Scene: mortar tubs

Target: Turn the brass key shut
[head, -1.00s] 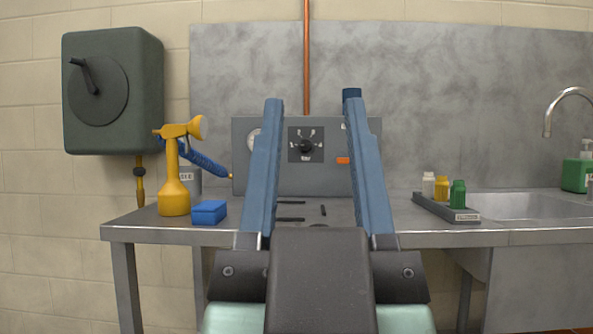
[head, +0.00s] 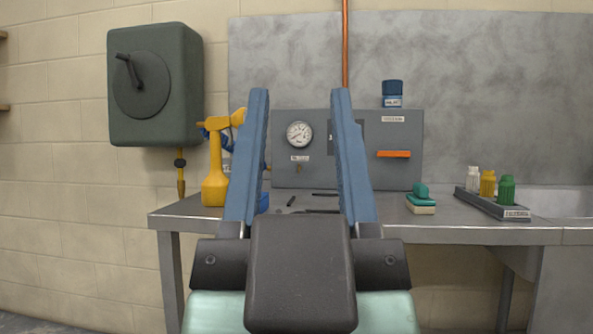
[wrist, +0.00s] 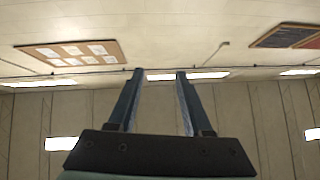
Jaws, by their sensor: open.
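The grey panel box (head: 400,165) stands at the back of the metal bench. The wrist view shows the open fingers (wrist: 159,72) against ceiling and wall.
An orange handle (head: 393,154) is on the panel's right; a blue jar (head: 393,94) sits on top. Dark thin pieces lie on the bench before the panel.

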